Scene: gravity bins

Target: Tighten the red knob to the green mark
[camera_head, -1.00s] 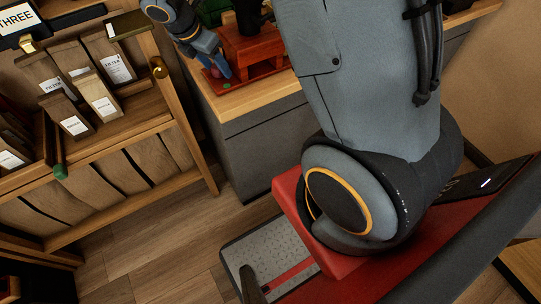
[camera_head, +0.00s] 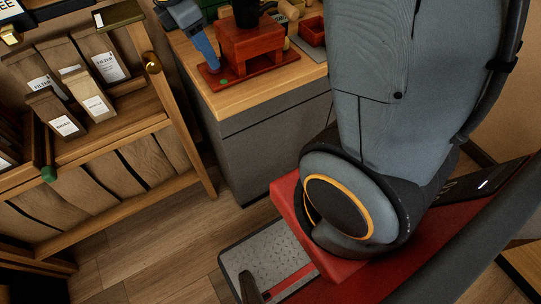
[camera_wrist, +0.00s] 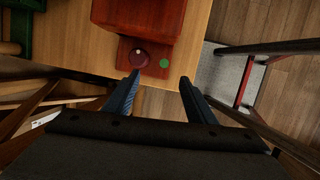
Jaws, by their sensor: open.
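The red knob (camera_wrist: 138,57) sits on the front ledge of a red wooden stand, seen in the wrist view just ahead of the left fingertip. The round green mark (camera_wrist: 164,63) lies on the same ledge to the right of the knob. My gripper (camera_wrist: 158,82) is open, its two blue-grey fingers apart and nothing between them. In the head view the green mark (camera_head: 223,82) shows on the red base, beside part of my gripper (camera_head: 210,62). The knob cannot be made out there, and my arm hides much of the right side.
The red stand (camera_head: 255,45) stands on a wooden-topped counter (camera_head: 265,92) with a grey front. A shelf (camera_head: 110,120) with several labelled bags is at left. In the wrist view, dark bars (camera_wrist: 270,48) stand right of the counter. Floor (camera_head: 245,220) is open before the counter.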

